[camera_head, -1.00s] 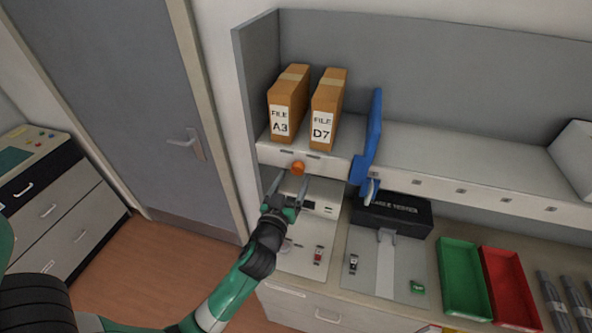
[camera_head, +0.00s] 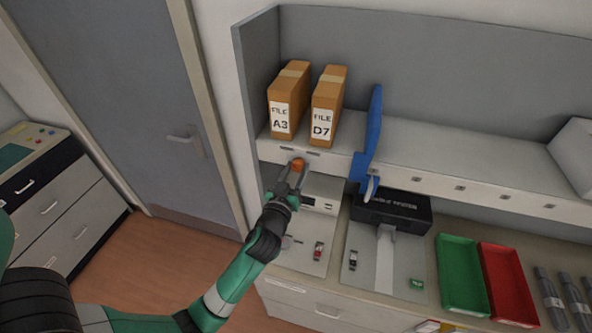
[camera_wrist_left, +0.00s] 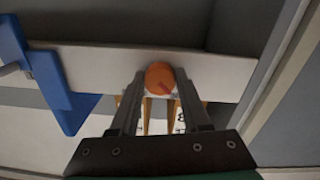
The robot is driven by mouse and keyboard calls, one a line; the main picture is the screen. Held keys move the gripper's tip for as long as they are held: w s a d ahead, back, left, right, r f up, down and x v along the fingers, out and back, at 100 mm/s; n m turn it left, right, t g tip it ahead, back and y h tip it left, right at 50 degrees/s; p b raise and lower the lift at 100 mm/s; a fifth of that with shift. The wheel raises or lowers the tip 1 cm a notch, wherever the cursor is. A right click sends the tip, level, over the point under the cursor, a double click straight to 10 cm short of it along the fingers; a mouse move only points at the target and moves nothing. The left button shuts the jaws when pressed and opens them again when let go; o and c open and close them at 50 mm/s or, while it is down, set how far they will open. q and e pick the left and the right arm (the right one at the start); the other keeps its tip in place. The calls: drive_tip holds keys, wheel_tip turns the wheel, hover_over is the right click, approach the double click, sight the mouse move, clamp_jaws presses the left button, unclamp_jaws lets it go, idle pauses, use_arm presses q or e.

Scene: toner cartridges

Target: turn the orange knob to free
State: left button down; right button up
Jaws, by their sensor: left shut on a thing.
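The orange knob (camera_head: 298,163) sits on the front edge of the white shelf, below the two file boxes. In the left wrist view the knob (camera_wrist_left: 160,77) shows a darker red mark on its face. My left gripper (camera_head: 292,168) is at the knob, with one finger on each side of it. The wrist view shows the fingers (camera_wrist_left: 160,84) shut on the knob. My right gripper is in neither view.
Two brown file boxes, A3 (camera_head: 289,100) and D7 (camera_head: 327,106), stand on the shelf (camera_head: 450,160) above the knob. A blue bracket (camera_head: 368,145) is close to its right. Green (camera_head: 462,275) and red (camera_head: 510,287) trays lie on the counter.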

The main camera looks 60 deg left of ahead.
use_arm(q)
drive_tip(key=shift+m, duration=0.4)
drive_tip(key=m+p, duration=0.1)
drive_tip(key=m, duration=0.2)
drive_tip(key=shift+r+m, duration=0.1)
drive_tip(key=shift+m, duration=0.2)
drive_tip(key=m+p, duration=0.1)
drive_tip(key=m, duration=0.3)
drive_tip(key=m+p, duration=0.2)
drive_tip(key=m, duration=0.2)
drive_tip(key=shift+r+m, duration=0.1)
drive_tip(key=shift+m, duration=0.3)
drive_tip(key=shift+m+p, duration=0.8)
drive_tip(key=shift+m, duration=1.4)
drive_tip(key=shift+c, duration=1.8)
unclamp_jaws()
